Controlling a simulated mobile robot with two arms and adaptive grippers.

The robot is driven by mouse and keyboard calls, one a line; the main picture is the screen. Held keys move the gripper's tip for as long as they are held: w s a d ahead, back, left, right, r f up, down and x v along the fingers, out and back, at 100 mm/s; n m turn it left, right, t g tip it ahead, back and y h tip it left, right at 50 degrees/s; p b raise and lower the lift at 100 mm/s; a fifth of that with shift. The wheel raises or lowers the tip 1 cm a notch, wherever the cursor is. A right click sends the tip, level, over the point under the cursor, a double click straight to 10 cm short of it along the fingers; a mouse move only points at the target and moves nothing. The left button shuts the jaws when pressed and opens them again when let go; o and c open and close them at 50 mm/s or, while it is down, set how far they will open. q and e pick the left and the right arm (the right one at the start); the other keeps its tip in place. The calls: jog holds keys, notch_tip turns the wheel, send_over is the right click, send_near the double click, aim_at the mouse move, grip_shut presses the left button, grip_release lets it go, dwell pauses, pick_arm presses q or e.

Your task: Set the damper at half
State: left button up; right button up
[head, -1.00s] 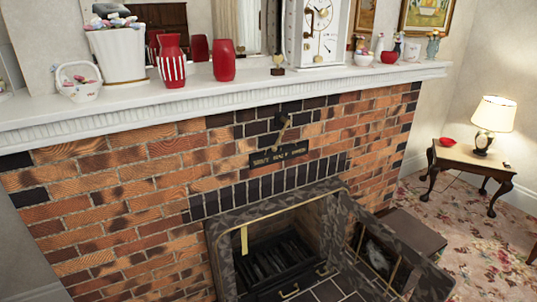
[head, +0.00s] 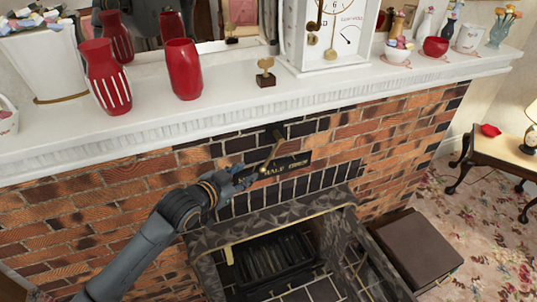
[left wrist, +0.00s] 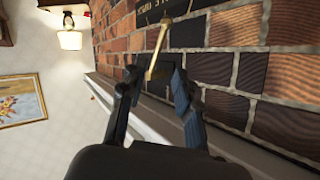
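The damper lever (head: 269,152) is a brass rod hanging from a dark mount on the brick front. Its lower end slants left, in front of the dark label plate (head: 302,162), left of the word HALF. The word at the plate's left end is mostly hidden. My left gripper (head: 250,176) is at the lever's lower end. In the left wrist view, the lever (left wrist: 157,48) reaches down between the two fingertips of the left gripper (left wrist: 153,77). The fingers stand apart with a gap; I cannot tell whether either touches the lever. My right gripper is not in view.
The white mantel (head: 240,108) juts out above the lever, with red vases (head: 183,69), a small brass ornament (head: 266,73) and a white clock (head: 335,35). Below is the dark firebox surround (head: 270,215). A brown box (head: 415,247) and a side table (head: 495,155) stand right.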

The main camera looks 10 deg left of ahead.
aim_at(268, 161)
pick_arm(q)
jog(key=p+x, duration=0.2)
jog(key=x, duration=1.1)
jog(key=shift+d+r, duration=0.1)
jog(key=shift+r, duration=0.1)
jog(key=shift+w+d+f, duration=0.15)
jog(key=shift+w+f, duration=0.05)
jog(key=shift+w, duration=0.2)
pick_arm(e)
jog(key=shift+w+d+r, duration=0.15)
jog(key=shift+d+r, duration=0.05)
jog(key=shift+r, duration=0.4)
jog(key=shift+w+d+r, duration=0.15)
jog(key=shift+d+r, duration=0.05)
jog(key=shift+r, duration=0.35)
pick_arm(q)
jog(key=shift+c, duration=0.4)
grip_shut()
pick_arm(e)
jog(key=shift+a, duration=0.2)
